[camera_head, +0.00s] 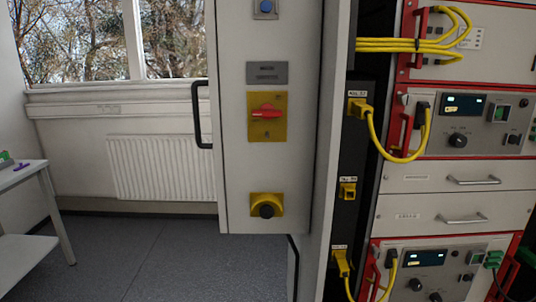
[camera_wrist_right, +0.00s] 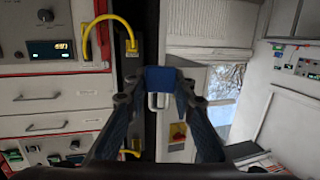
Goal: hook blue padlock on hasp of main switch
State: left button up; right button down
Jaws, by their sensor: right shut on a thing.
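The main switch (camera_head: 267,116) is a red rotary handle on a yellow plate, on the grey cabinet panel in the middle of the head view. It also shows in the right wrist view (camera_wrist_right: 178,134), beyond the fingers. I cannot make out a separate hasp on it. My right gripper (camera_wrist_right: 160,82) shows only in the right wrist view. It is shut on the blue padlock (camera_wrist_right: 159,74), whose body sits between the fingertips. A pale shackle (camera_wrist_right: 157,101) seems to show below the body. The padlock is apart from the switch. My left gripper is in neither view.
A yellow plate with a black knob (camera_head: 266,206) is below the switch, and a black door handle (camera_head: 201,115) stands out at the panel's left edge. Yellow cables (camera_head: 398,150) loop across the rack at right. Open floor (camera_head: 140,255) lies at left, beside a white table (camera_head: 30,190).

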jog(key=shift+w+a+r+n+g+y, duration=0.1)
jog(key=shift+w+r+n+g+y, duration=0.35)
jog(key=shift+w+r+n+y, duration=0.4)
jog(key=shift+w+r+n+g+y, duration=0.45)
jog(key=shift+w+r+n+y, duration=0.15)
jog(key=shift+r+y, duration=0.4)
jog(key=shift+s, duration=0.1)
